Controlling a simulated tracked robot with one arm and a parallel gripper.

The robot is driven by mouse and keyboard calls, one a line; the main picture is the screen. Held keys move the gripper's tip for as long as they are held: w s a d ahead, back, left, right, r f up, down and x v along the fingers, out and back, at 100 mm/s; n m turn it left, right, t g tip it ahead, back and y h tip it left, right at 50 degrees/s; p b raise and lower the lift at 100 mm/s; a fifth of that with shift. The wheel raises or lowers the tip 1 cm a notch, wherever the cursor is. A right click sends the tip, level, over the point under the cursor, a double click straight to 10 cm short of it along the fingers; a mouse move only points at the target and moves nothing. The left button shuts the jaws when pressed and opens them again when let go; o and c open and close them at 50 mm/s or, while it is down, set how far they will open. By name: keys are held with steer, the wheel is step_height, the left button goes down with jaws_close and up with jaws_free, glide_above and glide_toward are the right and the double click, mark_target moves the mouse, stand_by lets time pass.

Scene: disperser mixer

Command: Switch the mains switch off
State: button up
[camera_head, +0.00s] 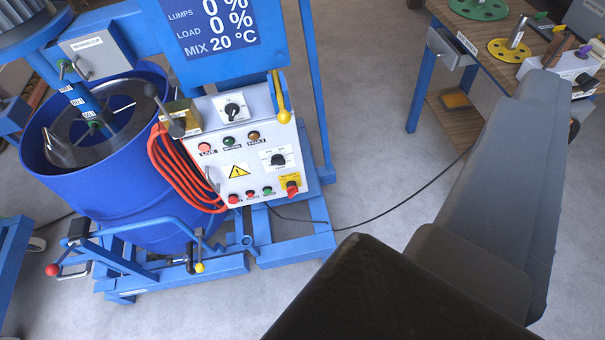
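The red rotary switch (291,188) on a yellow plate, which looks like the mains switch, is at the lower right corner of the white control panel (219,178). Its handle looks slanted, but its position marks are too small to read. The panel is on the blue mixer, left of the picture's middle. No gripper fingers show. Grey and dark parts of my own arm fill the lower middle and right, well apart from the panel in the picture.
The panel also bears a black selector (278,160), lamps and push buttons. Looped orange cable (178,172) hangs at its left, beside the blue drum (120,205). A yellow-ended lever (282,105) stands at its top right. A wooden workbench (470,36) is upper right. Grey floor lies between.

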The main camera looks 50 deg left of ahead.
steer(key=w+a+f+n, duration=0.3)
steer(key=w+f, duration=0.7)
steer(key=w, duration=0.4)
steer(key=w+a+f+n+y+b, duration=0.1)
steer(key=w+a+f+n+y, duration=0.25)
steer(key=f, duration=0.55)
steer(key=w+a+f+n+b, duration=0.1)
steer(key=w+a+f+n, duration=0.1)
steer(key=w+a+f, duration=0.6)
steer(key=w+a+f+n+y+b, duration=0.15)
steer(key=w+f, duration=0.25)
steer(key=f, duration=0.7)
steer(key=n+g+y+b, duration=0.4)
steer(key=n+y+b, duration=0.1)
steer(key=n+y, duration=0.35)
glide_toward(292, 196)
steer(key=x, duration=1)
steer(key=shift+w+a, duration=0.2)
steer(key=shift+w, duration=0.1)
